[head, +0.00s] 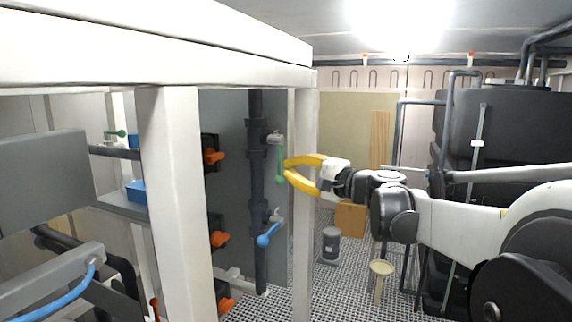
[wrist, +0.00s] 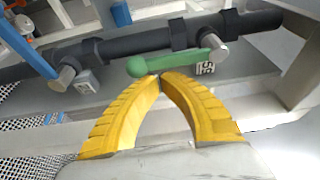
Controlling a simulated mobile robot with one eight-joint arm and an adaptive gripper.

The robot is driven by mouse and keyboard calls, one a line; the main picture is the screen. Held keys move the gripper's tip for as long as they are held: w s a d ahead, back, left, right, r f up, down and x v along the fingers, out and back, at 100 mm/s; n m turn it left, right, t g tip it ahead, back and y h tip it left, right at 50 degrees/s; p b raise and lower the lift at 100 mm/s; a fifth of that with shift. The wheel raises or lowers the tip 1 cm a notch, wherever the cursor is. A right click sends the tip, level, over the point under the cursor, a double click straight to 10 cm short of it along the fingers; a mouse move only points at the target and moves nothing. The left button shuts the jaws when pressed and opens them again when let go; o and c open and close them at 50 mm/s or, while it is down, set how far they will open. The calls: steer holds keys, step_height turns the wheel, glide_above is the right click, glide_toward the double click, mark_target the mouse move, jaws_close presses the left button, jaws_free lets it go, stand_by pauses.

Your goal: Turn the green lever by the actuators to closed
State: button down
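A green lever (head: 280,163) hangs down from a grey valve hub on the dark vertical pipe, roughly along the pipe, with its rounded end lowest. In the wrist view the green lever (wrist: 172,61) runs beside the pipe, from the hub at right to its rounded end at left. My gripper (head: 286,168) has yellow fingers just right of the lever's lower part. In the wrist view the fingertips of my gripper (wrist: 160,77) come together just short of the lever, with nothing between them. I cannot tell whether they touch it. Orange-handled actuators (head: 213,157) sit left of the pipe.
A blue lever (head: 269,234) is lower on the same pipe. White posts (head: 304,200) of the frame stand close to my gripper. Another green handle (head: 116,133) is far left. A dark drum (head: 331,243) and a stool (head: 381,268) stand on the grated floor.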

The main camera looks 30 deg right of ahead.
steer(key=shift+w+f, duration=0.1)
steer(key=shift+w, duration=0.05)
steer(key=shift+a, duration=0.1)
